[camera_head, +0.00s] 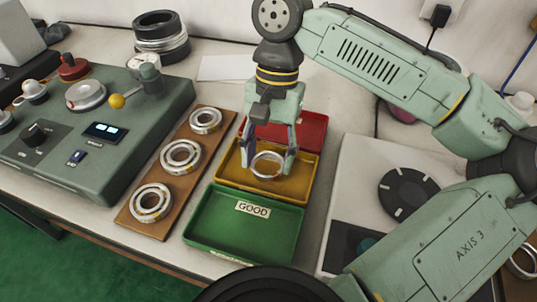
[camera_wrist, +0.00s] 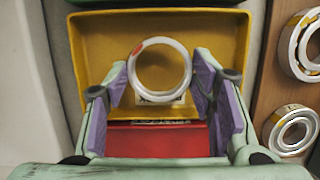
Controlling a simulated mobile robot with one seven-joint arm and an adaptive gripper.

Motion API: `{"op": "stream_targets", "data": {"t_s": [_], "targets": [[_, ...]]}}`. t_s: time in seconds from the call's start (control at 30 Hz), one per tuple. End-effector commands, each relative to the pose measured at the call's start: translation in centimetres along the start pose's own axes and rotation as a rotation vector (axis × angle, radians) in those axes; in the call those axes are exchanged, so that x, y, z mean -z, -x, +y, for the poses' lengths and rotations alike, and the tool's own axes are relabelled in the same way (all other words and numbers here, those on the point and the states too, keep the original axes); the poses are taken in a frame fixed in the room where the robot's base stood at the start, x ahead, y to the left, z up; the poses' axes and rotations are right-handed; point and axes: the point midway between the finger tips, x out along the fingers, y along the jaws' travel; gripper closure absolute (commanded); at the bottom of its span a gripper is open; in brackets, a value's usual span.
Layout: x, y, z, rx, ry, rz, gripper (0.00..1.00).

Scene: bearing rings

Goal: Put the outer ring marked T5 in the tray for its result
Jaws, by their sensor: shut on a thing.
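My gripper (camera_head: 268,165) is shut on a bare silver outer ring (camera_head: 267,178), its fingers on opposite sides. In the wrist view, the ring (camera_wrist: 187,66) sits between the purple-padded fingers and has a red mark at its upper left. No T5 mark is legible. The ring is over the yellow tray (camera_head: 300,187), inside its outline; its exact height is hard to tell. The yellow tray (camera_wrist: 95,40) has a label mostly hidden by the ring. The green tray (camera_head: 220,220), labelled GOOD, is in front. The red tray (camera_head: 313,128) is behind.
A brown board (camera_head: 133,225) left of the trays carries three bearings, the nearest (camera_head: 151,203) at the front. A green console (camera_head: 100,165) with knobs stands further left. A light panel with a dark dial (camera_head: 408,193) lies to the right. The green tray looks empty.

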Motion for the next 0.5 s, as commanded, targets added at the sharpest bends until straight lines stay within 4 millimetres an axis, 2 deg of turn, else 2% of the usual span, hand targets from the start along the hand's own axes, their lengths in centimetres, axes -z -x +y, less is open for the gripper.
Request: {"op": "stream_targets", "data": {"t_s": [0.1, 0.43, 0.47, 0.5], "targets": [[0.24, -1.0, 0.03, 0.001, 0.0, -0.001, 0.84], [0.33, -1.34, 0.0, 0.001, 0.0, -0.001, 0.84], [0.34, -1.33, 0.01, 0.001, 0.0, 0.0, 0.48], [0.34, -1.31, 0.01, 0.0, 0.0, 0.0, 0.45]]}}
